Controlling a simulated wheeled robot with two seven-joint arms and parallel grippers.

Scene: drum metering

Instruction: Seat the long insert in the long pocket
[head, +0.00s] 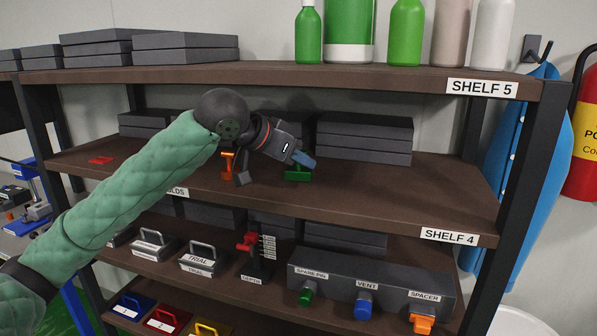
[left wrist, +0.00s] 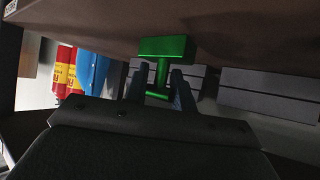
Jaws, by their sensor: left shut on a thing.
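A green T-shaped piece (head: 298,174) is on the SHELF 4 board, right of the middle. It has a wide block and a narrow stem in the left wrist view (left wrist: 167,48). I cannot tell from its look whether it is the long insert. My left gripper (head: 303,160) reaches onto this shelf, with a blue finger just above the green piece. In the left wrist view its two dark fingers (left wrist: 160,88) stand either side of the green stem, shut on it. The wide block appears against the shelf board. No long pocket can be made out. My right gripper is not in view.
An orange piece (head: 227,160) stands left of my gripper, and a flat red piece (head: 100,160) lies farther left. Dark grey boxes (head: 365,137) stand behind. The SHELF 5 board (head: 300,80) is overhead. Below are handled TRIAL blocks (head: 203,258) and a SPARE PIN, VENT, SPACER rack (head: 370,280).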

